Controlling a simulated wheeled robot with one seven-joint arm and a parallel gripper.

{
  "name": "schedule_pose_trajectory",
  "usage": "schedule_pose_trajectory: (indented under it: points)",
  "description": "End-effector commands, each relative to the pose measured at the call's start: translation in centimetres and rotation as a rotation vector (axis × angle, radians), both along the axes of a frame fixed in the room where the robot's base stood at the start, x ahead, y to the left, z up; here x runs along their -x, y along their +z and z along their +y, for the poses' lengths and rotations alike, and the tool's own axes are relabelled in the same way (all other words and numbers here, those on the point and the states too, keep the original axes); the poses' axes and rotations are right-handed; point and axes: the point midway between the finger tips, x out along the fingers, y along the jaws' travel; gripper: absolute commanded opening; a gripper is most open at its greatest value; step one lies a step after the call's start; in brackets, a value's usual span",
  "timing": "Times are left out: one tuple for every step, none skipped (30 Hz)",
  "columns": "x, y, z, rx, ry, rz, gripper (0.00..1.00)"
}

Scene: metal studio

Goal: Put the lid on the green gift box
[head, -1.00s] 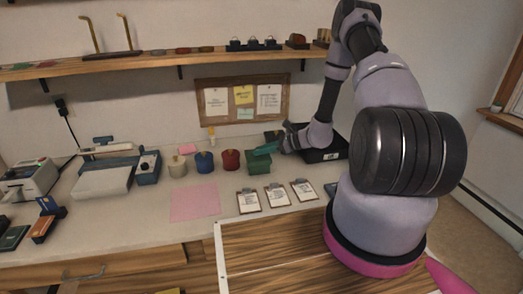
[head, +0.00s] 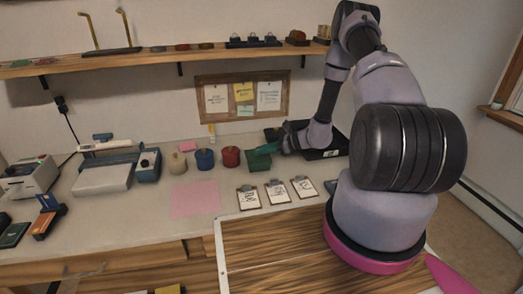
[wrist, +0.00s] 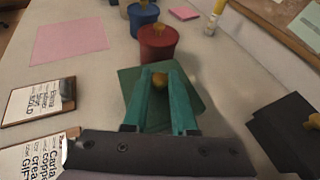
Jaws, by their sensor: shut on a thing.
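The green gift box (head: 258,162) stands on the counter to the right of the red canister. My gripper (head: 268,149) is right over it, coming from the right. In the wrist view my teal fingers (wrist: 158,92) are closed around a small wooden knob (wrist: 157,80). Below the knob is a flat green square, which looks like the lid (wrist: 192,92). The fingers and the lid hide most of the box in the wrist view. I cannot tell whether the lid touches the box rim or is just above it.
A red canister (head: 230,158), a blue canister (head: 204,160) and a cream one (head: 177,163) stand in a row to the left. Clipboards (head: 276,191) lie in front. A black tray (head: 335,148) sits to the right, under my arm. A corkboard (head: 243,96) hangs behind.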

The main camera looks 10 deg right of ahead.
Motion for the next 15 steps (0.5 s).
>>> schedule_pose_trajectory:
  points:
    - [0.00,-0.09,0.00,0.000,0.000,0.000,0.00]
    - [0.00,-0.13,0.00,0.000,0.000,0.000,0.00]
    - [-0.01,-0.13,0.00,0.000,0.000,0.000,0.00]
    - [-0.01,-0.12,0.00,0.000,0.000,0.000,0.00]
    - [-0.01,-0.12,-0.01,0.000,0.000,0.000,0.00]
    - [-0.01,-0.12,-0.01,0.000,0.000,0.000,0.00]
    - [-0.01,-0.12,-0.01,0.000,0.000,0.000,0.00]
    - [-0.01,-0.12,-0.01,0.000,0.000,0.000,0.00]
    - [-0.01,-0.12,-0.01,0.000,0.000,0.000,0.00]
    - [-0.01,-0.11,-0.01,0.000,0.000,0.000,0.00]
    - [-0.01,-0.11,-0.01,0.000,0.000,0.000,0.37]
    - [-0.01,-0.11,-0.01,0.000,0.000,0.000,0.52]
    - [-0.01,-0.11,-0.01,0.000,0.000,0.000,0.60]
    - [-0.01,-0.11,-0.01,0.000,0.000,0.000,0.60]
    - [-0.01,-0.11,-0.01,0.000,0.000,0.000,0.60]
